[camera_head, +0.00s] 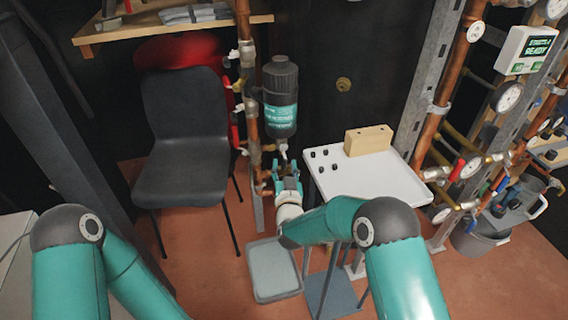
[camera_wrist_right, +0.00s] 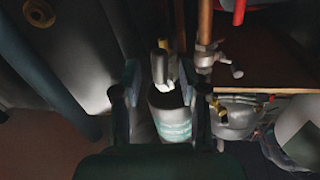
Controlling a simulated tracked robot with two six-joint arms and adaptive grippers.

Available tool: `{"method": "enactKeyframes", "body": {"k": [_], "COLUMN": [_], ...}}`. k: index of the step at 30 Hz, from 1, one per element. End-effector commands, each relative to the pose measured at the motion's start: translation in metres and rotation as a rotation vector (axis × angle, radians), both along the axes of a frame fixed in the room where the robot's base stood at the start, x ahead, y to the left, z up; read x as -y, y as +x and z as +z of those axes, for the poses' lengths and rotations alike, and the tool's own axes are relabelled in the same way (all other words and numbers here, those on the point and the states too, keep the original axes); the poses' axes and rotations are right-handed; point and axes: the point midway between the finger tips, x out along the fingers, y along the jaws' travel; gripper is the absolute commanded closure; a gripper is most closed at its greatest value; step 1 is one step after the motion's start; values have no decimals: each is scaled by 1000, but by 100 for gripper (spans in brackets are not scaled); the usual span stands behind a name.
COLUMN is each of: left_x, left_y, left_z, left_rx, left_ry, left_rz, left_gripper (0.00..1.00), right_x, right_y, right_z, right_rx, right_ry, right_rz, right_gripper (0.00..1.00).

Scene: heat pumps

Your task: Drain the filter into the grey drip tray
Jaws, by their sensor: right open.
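The filter (camera_head: 281,100) is a dark upright canister with a teal label band, mounted on the copper pipework. A small pale drain fitting (camera_head: 282,149) hangs below it. My right gripper (camera_head: 288,182) is open, just below that fitting. In the right wrist view, a pale fitting with a yellow part (camera_wrist_right: 162,62) and a teal-striped canister (camera_wrist_right: 172,118) show between the spread fingers of the right gripper (camera_wrist_right: 160,90); I cannot tell whether they touch it. The grey drip tray (camera_head: 274,268) lies on the floor below. My left gripper is out of view.
A white table (camera_head: 385,185) with a wooden block (camera_head: 368,140) and several small black pieces stands right of the gripper. A dark chair (camera_head: 190,130) stands left. Copper pipes (camera_head: 248,120) run close beside the filter. A bucket (camera_head: 478,240) is at far right.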

Motion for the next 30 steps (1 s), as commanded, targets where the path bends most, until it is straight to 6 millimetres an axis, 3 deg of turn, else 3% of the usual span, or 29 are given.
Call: {"method": "enactKeyframes", "body": {"k": [6, 17, 24, 30], "left_x": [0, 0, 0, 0], "left_y": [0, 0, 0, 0], "left_z": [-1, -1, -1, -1], "left_rx": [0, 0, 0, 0], "left_ry": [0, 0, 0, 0], "left_rz": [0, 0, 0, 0], "left_gripper": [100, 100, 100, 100], "right_x": [-1, -1, -1, -1], "right_y": [18, 21, 21, 21], "right_z": [-1, 0, 0, 0], "right_rx": [0, -1, -1, -1], "right_ry": [0, 0, 0, 1], "right_rz": [-1, 0, 0, 0], "right_gripper": [58, 58, 98, 100]}}
